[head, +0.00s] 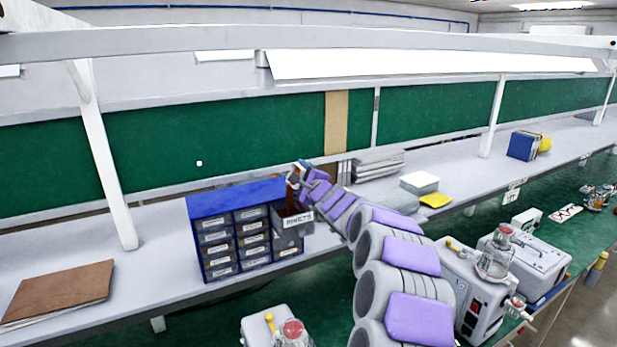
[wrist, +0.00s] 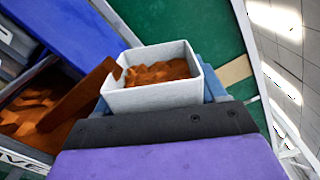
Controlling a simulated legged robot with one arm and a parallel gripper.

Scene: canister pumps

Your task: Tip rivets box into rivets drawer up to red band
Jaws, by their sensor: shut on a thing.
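My gripper (wrist: 158,108) is shut on a small pale grey box (wrist: 150,98), the rivets box, which holds orange-brown rivets (wrist: 158,73). The box is tilted to the left in the wrist view. A brown strip (wrist: 82,95), seemingly a stream of rivets, runs from its left corner down into the open rivets drawer (wrist: 42,158). Brown rivets (wrist: 25,110) lie in that drawer. In the head view the drawer (head: 290,236), labelled RIVETS, sticks out of the blue-topped cabinet (head: 232,194), with my gripper (head: 301,174) above it. I cannot make out a red band.
The cabinet's other drawers (head: 235,242) look shut. A brown folder (head: 60,292) lies on the shelf at left. Grey stacks (head: 376,164), a white box (head: 419,182) and a yellow item (head: 436,200) lie to the right. Pump units (head: 525,258) stand on the green bench below.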

